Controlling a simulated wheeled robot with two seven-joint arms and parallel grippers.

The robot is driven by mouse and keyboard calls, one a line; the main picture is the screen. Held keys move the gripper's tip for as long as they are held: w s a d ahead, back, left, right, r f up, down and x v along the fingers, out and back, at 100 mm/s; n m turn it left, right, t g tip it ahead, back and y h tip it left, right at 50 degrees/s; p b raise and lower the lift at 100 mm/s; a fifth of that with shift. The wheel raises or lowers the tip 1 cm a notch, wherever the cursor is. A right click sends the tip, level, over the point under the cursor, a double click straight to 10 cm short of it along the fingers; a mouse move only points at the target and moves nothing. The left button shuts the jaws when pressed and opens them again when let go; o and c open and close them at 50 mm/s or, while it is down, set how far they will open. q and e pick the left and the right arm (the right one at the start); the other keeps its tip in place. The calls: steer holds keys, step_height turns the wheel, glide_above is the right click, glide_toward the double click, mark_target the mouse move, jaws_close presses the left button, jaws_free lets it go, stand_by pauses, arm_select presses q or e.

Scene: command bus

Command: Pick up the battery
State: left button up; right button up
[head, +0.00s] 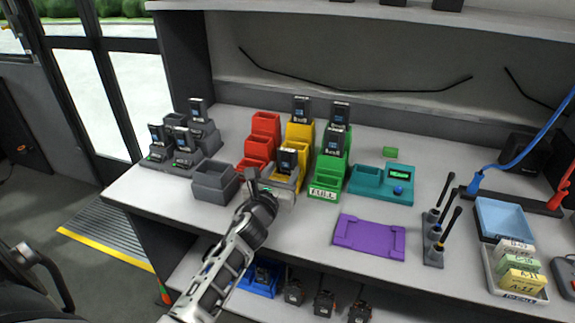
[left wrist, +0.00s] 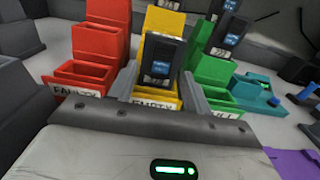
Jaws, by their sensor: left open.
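A black battery with a blue screen (head: 287,160) stands upright in the front slot of the yellow stepped holder (head: 299,131), labelled EMPTY. My left gripper (head: 273,179) is open at the front of this holder. In the left wrist view my left gripper (left wrist: 160,74) has one finger on each side of the battery (left wrist: 159,58), with no clear grip on it. Another battery (head: 301,109) stands at the back of the yellow holder. Two batteries (head: 335,139) stand in the green holder (head: 328,177), labelled FULL. Several more (head: 198,110) stand in the grey charger at left. My right gripper is out of view.
The red holder (head: 264,124), labelled FAULTY, is left of the yellow one and looks empty. A grey open box (head: 213,186) stands just left of my gripper. A teal device (head: 368,180) and purple tray (head: 370,236) lie right. Bare tabletop (head: 430,160) shows farther right.

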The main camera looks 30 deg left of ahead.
arm_select(q)
steer(key=shift+w+a, duration=0.15)
steer(key=shift+w, duration=0.3)
steer(key=shift+c, duration=0.3)
steer(key=c, duration=0.6)
steer(key=shift+o, duration=0.2)
steer(key=shift+r, duration=0.1)
